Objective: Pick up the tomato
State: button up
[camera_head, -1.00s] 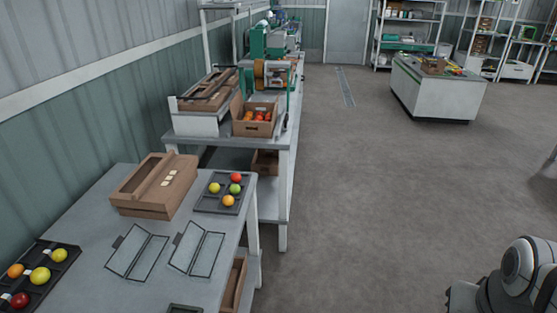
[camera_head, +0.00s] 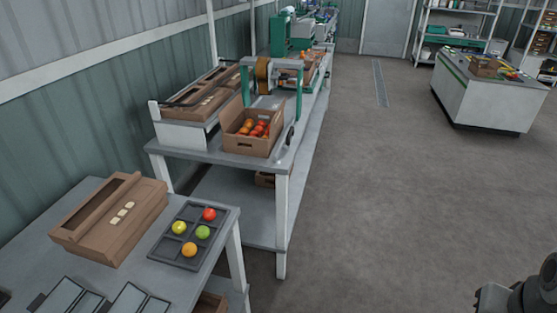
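Several tomatoes lie in the dark sectioned tray (camera_head: 168,245) on the near table: a red tomato (camera_head: 209,214) at the back right, a yellow tomato (camera_head: 179,227), a green tomato (camera_head: 203,232) and an orange tomato (camera_head: 189,250) at the front. More red and orange tomatoes (camera_head: 258,128) lie in an open cardboard box (camera_head: 252,146) on the farther bench. I cannot tell which tomato is meant. Part of my arm shows at the bottom right, over the floor and away from the tables. My gripper is not in view.
A brown cardboard carton (camera_head: 110,228) stands left of the tray on the near table (camera_head: 60,194). Dark-framed panels (camera_head: 75,300) lie in front. A green machine (camera_head: 262,85) stands on the farther bench. The floor (camera_head: 380,200) to the right is open, up to a white island counter (camera_head: 480,98).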

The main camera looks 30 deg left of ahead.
aim_at(179, 227)
jog(key=z, duration=0.1)
jog(key=i, duration=1.8)
jog(key=u, duration=3.7)
jog(key=i, duration=1)
jog(key=z, duration=0.05)
